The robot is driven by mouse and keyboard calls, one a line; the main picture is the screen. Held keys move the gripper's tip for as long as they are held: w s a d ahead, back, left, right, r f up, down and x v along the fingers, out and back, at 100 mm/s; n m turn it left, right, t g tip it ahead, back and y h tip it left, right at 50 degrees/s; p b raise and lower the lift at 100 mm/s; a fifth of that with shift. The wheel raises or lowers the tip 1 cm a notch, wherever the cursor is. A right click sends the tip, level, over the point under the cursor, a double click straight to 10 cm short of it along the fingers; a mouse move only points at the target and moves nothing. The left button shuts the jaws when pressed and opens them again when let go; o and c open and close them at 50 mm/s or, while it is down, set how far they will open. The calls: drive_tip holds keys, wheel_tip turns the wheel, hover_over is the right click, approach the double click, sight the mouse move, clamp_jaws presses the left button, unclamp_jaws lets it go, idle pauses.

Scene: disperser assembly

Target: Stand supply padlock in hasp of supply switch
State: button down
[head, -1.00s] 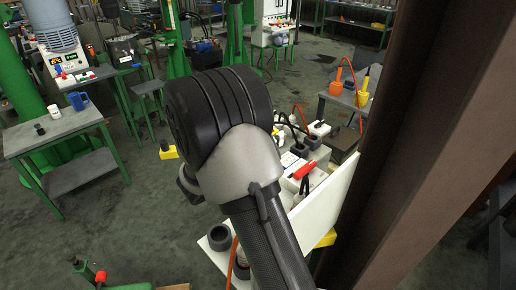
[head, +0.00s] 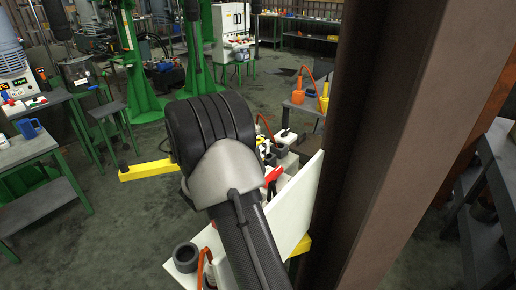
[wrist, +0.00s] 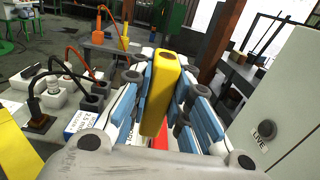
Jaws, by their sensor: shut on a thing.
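In the wrist view my gripper (wrist: 163,84) is shut on a yellow block, which looks like the body of the supply padlock (wrist: 160,98). A dark round spot shows near its top end. The blue-padded fingers press on both sides of it. No shackle can be made out. A patch of red shows low behind the yellow block. In the head view my arm hides the gripper and padlock. A red handle (head: 273,174) shows just right of my arm, by the white panel; I cannot tell whether it belongs to the supply switch. The hasp cannot be made out.
A pale box marked LIVE (wrist: 264,134) stands close on the right. Sockets with dark cables (wrist: 50,92) lie left. A white upright panel (head: 299,208) and brown post (head: 378,130) stand right of my arm. A yellow bar (head: 147,170) is left; open floor lies around it.

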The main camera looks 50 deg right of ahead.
drive_tip(key=shift+f+b, duration=2)
drive_tip(key=shift+f, duration=0.75)
drive_tip(key=shift+f+b, duration=0.5)
drive_tip(key=shift+f, duration=0.2)
drive_tip(key=shift+s+f, duration=0.1)
drive_tip(key=shift+f, duration=0.1)
drive_tip(key=shift+s+f+b, duration=0.2)
drive_tip(key=shift+f+b, duration=0.1)
drive_tip(key=shift+b, duration=0.05)
drive_tip(key=shift+r, duration=0.1)
drive_tip(key=shift+w+r+p, duration=0.25)
drive_tip(key=shift+r+p, duration=0.1)
drive_tip(key=shift+p, duration=0.05)
drive_tip(key=shift+r, duration=0.1)
idle(0.4)
